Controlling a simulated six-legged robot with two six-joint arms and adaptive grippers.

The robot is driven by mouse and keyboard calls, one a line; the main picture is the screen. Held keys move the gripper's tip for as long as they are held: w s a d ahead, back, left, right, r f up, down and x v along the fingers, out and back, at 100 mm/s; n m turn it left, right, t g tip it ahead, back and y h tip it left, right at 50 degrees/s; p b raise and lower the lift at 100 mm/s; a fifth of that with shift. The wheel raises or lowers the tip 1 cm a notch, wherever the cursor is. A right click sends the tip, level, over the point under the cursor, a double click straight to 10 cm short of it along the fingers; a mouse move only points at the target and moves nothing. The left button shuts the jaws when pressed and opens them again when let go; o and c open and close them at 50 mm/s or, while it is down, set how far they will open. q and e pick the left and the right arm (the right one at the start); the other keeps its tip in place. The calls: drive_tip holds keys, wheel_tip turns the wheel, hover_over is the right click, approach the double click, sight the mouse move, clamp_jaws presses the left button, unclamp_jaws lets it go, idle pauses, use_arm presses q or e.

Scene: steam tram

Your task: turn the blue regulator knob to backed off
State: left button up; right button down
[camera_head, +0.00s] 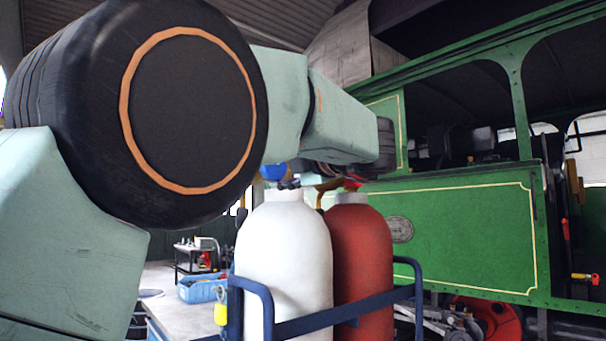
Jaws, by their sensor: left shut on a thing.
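The blue regulator knob (273,172) shows above the top of the white gas cylinder (285,240), partly hidden behind my left arm. My left gripper (288,183) is small in the view and reaches in from the right side of the knob, just over the white cylinder. Its fingers are shut at the knob; my wrist and arm links hide much of the grip. The knob's markings and its turned position are too small to tell. My right gripper is not in view.
A red gas cylinder (361,250) stands right of the white one, both behind the dark blue trolley rail (330,318). A yellow item (221,313) hangs at the trolley's left. A blue crate (200,292) lies behind. The green steam tram (465,235) fills the right side.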

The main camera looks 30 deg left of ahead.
use_arm(q)
drive_tip(key=shift+r+n, duration=0.15)
drive_tip(key=shift+n, duration=0.15)
drive_tip(key=o, duration=0.9)
drive_tip(key=shift+w+a, duration=0.1)
drive_tip(key=shift+c, duration=0.2)
